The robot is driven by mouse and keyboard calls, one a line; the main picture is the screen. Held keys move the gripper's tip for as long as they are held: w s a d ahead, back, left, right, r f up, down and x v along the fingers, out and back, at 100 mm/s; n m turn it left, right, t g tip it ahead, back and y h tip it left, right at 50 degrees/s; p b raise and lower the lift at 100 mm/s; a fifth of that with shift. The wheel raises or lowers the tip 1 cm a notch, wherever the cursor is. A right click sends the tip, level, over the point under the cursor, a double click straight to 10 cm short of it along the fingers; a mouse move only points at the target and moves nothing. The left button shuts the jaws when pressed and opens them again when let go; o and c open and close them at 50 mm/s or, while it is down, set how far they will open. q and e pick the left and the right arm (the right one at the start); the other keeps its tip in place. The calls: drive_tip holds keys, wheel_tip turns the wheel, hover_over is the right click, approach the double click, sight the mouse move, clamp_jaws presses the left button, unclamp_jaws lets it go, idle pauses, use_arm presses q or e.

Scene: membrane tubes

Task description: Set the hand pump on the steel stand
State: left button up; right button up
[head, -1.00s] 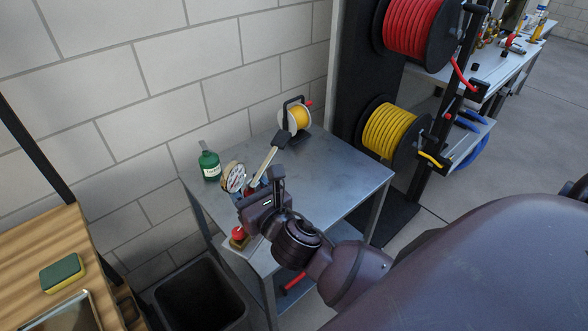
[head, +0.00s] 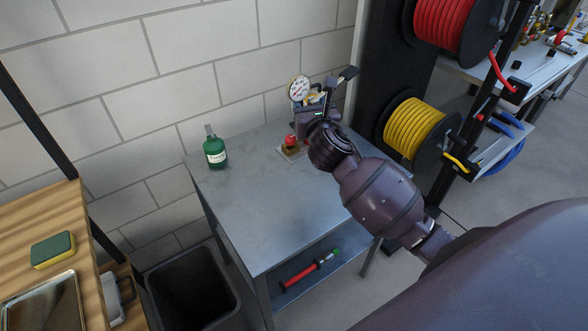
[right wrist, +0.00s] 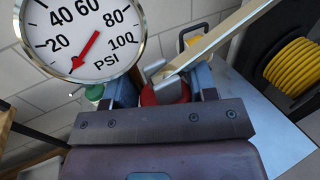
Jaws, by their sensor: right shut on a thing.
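The hand pump has a round white gauge (head: 299,88), a long lever and a small base with a red knob (head: 290,141). My right gripper (right wrist: 165,88) is shut on the pump below its lever; in the head view the gripper hides much of the pump's body. The pump is upright over the back of the grey steel stand (head: 255,205). I cannot tell whether its base touches the top. In the right wrist view the gauge (right wrist: 85,35) and lever (right wrist: 220,38) show close up. My left gripper is not in view.
A green bottle (head: 215,152) stands at the stand's back left. A red tube (head: 305,270) lies on its lower shelf. A black bin (head: 195,290) is at front left. Hose reels (head: 415,128) stand at right. The front of the stand's top is clear.

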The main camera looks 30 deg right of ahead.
drive_tip(key=w+d+f+b, duration=0.1)
drive_tip(key=f+b, duration=0.2)
drive_tip(key=f, duration=0.6)
drive_tip(key=w+d+f+m+h+b, duration=0.1)
drive_tip(key=f+b, duration=0.3)
drive_tip(key=f, duration=0.5)
drive_tip(key=shift+d+f+g, duration=0.3)
drive_tip(key=shift+d+f, duration=0.1)
drive_tip(key=shift+d, duration=0.2)
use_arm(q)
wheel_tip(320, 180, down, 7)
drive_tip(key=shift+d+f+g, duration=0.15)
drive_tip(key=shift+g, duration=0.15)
use_arm(e)
drive_tip(key=o, duration=1.4)
drive_tip(key=shift+s, duration=0.1)
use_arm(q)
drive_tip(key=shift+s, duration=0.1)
use_arm(e)
drive_tip(key=shift+o, duration=0.2)
